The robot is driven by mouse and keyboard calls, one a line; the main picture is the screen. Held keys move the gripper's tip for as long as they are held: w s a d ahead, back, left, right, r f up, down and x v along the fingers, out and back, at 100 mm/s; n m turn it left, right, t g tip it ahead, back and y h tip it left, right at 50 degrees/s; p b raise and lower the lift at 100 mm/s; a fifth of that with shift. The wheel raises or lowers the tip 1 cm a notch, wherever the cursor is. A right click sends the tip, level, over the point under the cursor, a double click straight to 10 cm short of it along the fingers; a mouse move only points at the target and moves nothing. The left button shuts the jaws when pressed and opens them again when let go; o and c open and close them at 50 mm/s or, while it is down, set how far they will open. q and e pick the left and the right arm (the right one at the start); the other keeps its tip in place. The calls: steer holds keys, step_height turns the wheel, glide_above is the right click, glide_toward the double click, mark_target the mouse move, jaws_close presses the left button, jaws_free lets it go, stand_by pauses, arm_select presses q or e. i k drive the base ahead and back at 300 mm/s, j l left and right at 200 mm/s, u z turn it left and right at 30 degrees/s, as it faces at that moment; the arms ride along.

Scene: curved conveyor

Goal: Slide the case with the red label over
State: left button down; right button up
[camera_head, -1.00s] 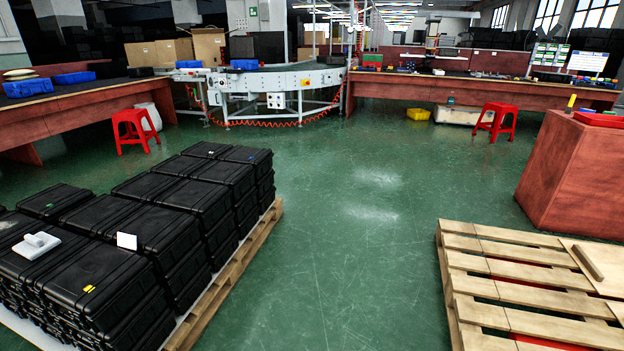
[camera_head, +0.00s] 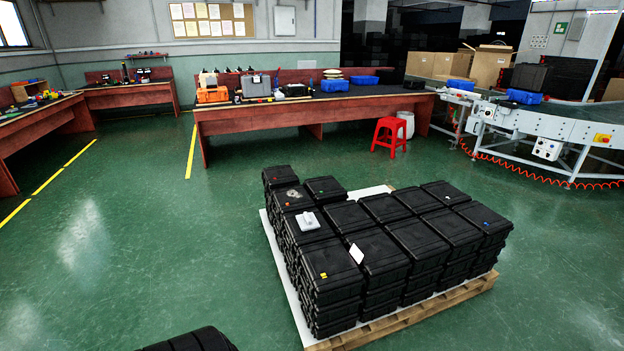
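Black cases stand in stacks (camera_head: 383,258) on a pallet in the lower middle of the head view. One front case top has a small yellow label (camera_head: 323,275). A blue mark (camera_head: 490,222) shows on a case at the right. A brownish round patch (camera_head: 293,193) shows on a case at the back left; I cannot tell what it is. A white object (camera_head: 308,220) and a white card (camera_head: 356,253) rest on the case tops. Neither of my grippers is in view.
The wooden pallet (camera_head: 402,322) has green floor around it. A long workbench (camera_head: 290,114), a red stool (camera_head: 389,136) and the curved conveyor (camera_head: 540,125) stand behind. A dark ribbed shape (camera_head: 190,341) at the bottom edge is cut off and unclear. The floor at left is open.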

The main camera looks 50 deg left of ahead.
mark_target(283, 177)
steer(key=u, duration=1.95)
steer(key=i+j+u, duration=0.65)
steer(key=i, duration=0.15)
steer(key=i+j, duration=0.15)
steer(key=i, duration=0.55)
steer(key=i+j+u, duration=0.15)
steer(key=i, duration=0.6)
steer(key=i+z, duration=0.35)
steer(key=i, duration=2.35)
steer(key=i+z, duration=0.15)
steer(key=i, duration=0.3)
steer(key=i+j+z, duration=0.2)
steer(key=i, duration=0.25)
steer(key=i+j+z, duration=0.15)
steer(key=i, duration=0.3)
